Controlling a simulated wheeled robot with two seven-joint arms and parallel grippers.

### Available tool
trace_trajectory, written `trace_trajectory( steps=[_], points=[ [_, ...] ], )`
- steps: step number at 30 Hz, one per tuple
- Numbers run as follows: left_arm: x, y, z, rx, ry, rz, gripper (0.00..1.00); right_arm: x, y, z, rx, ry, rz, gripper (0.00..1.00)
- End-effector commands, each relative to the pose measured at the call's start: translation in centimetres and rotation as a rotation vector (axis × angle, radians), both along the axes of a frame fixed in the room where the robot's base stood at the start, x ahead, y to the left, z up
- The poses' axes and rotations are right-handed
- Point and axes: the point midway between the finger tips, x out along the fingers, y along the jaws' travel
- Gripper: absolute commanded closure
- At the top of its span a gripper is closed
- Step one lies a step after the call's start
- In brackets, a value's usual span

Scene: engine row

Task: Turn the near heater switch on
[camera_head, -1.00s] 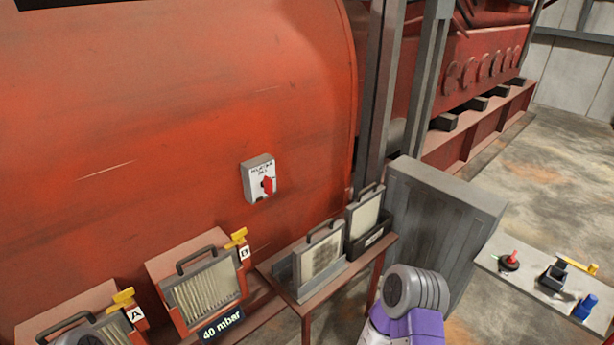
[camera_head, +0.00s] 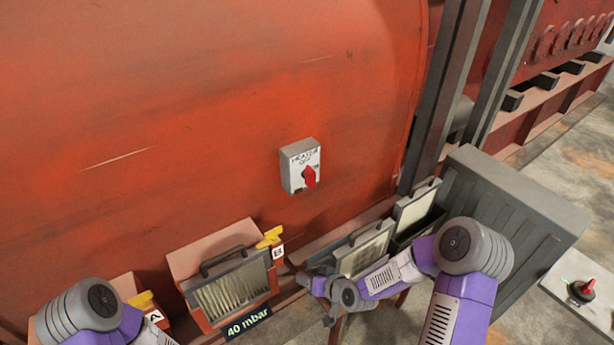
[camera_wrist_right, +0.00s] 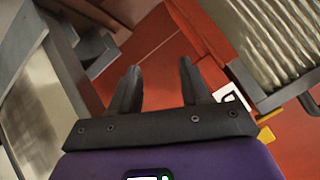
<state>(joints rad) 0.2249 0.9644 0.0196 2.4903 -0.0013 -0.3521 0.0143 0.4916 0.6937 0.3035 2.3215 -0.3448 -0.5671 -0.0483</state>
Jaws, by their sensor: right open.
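The heater switch (camera_head: 299,166) is a pale grey box on the orange-red wall, a little above the picture's middle in the head view. Its label reads HEATER and seems to read OFF. Its red knob (camera_head: 309,177) stands roughly upright below the label. My right gripper (camera_wrist_right: 158,88) is open and empty in the right wrist view. In the head view it is small and partly unclear, below the switch and well apart from it, near the filter stand. The switch does not show in the wrist view. My left arm shows at the lower left, but its gripper is out of view.
Filter unit B (camera_head: 230,291) with its yellow handle (camera_head: 270,237) stands just left of my right gripper. Framed filters (camera_head: 362,250) stand on a small table behind my right forearm. A grey cabinet (camera_head: 515,205) is at right. The wall around the switch is clear.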

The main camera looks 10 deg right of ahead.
Motion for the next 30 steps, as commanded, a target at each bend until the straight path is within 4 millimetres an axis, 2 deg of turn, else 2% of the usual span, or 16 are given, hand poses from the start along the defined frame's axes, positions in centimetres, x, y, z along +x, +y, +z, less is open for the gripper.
trace_trajectory(
  steps=[1,3,6,9,10,12,14,24,30],
  points=[
    [0.0,0.0,-0.2,0.0,0.001,0.0,0.57,3.1,-2.0,4.1,-0.027,-0.159,-0.012,0.53],
    [0.0,0.0,-0.3,0.0,0.001,0.0,0.57,6.0,-3.9,9.4,-0.073,-0.353,-0.007,0.53],
    [0.0,0.0,-0.5,0.0,0.001,0.0,0.57,8.3,-6.0,16.3,-0.142,-0.578,0.004,0.53],
    [0.0,0.0,-0.5,0.0,0.001,0.0,0.57,9.2,-7.1,21.1,-0.201,-0.731,0.02,0.53],
    [0.0,0.0,-0.6,0.0,0.001,0.0,0.57,9.3,-7.2,21.9,-0.212,-0.759,0.025,0.53],
    [0.0,0.0,-0.6,0.0,0.0,0.0,0.57,9.6,-7.4,23.4,-0.23,-0.805,0.031,0.53],
    [0.0,0.0,-0.6,0.0,0.0,0.0,0.57,10.0,-7.3,23.9,-0.235,-0.82,0.034,0.53],
    [0.0,0.0,-0.5,0.0,0.001,0.0,0.57,14.8,-5.4,23.8,-0.233,-0.818,0.034,0.53],
    [0.0,0.0,-0.4,0.0,0.001,0.0,0.57,16.3,-4.9,23.8,-0.234,-0.816,0.033,0.53]
  ],
)
